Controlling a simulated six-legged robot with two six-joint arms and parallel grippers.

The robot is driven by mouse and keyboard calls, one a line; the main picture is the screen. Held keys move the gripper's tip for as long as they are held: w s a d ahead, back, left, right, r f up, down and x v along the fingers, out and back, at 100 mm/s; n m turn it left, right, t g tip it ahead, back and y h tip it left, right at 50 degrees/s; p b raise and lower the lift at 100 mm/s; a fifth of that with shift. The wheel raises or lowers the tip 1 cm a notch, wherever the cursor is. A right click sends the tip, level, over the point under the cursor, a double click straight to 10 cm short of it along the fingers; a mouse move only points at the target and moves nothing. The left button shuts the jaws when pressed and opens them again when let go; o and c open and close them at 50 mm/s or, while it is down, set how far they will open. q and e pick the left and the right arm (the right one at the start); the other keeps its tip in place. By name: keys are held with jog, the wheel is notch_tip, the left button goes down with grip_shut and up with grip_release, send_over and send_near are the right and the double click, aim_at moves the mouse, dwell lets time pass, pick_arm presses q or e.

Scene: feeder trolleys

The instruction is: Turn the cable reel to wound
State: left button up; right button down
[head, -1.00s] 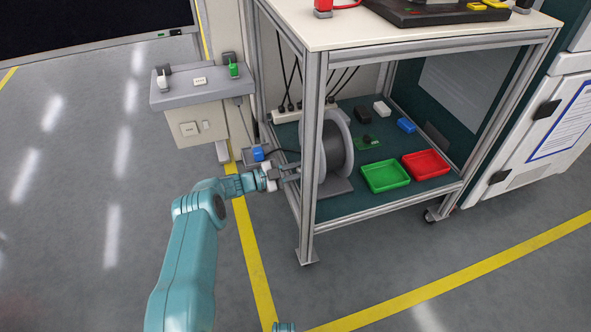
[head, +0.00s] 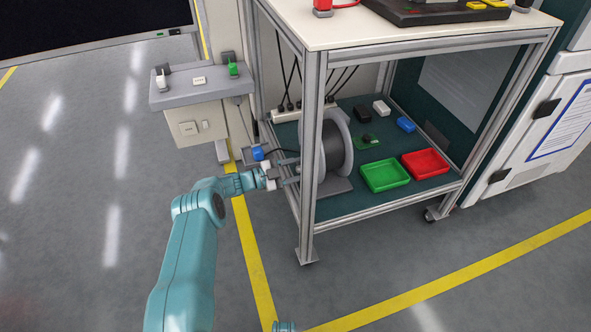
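The cable reel (head: 338,152) stands on the lower shelf of the trolley, near its left side. It has grey round flanges and a dark drum, on a grey base plate. My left gripper (head: 290,172) is at the left side of the reel, by the trolley's front left post. Its two fingers show apart, pointing right toward the reel's near flange. The post hides part of the fingertips and the flange, so I cannot tell whether they touch it. Only a small teal piece at the bottom edge may belong to my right arm; its gripper is out of view.
The lower shelf (head: 345,208) also holds a green tray (head: 385,188), a red tray (head: 448,170) and several small boxes. A power strip with plugged cables (head: 287,115) lies behind the reel. A blue connector (head: 257,153) sits just left of my gripper. Aluminium posts (head: 309,180) frame the trolley.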

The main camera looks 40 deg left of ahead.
pick_arm(q)
jog(key=p+v, duration=0.6)
jog(key=v, duration=1)
jog(key=shift+s, duration=0.2)
pick_arm(e)
notch_tip(320, 180, up, 6)
jog(key=s+a, duration=0.1)
jog(key=s, duration=0.1)
jog(key=shift+g, duration=0.4)
pick_arm(q)
jog(key=shift+a, duration=0.1)
pick_arm(e)
jog(key=shift+f, duration=0.1)
jog(key=shift+a, duration=0.1)
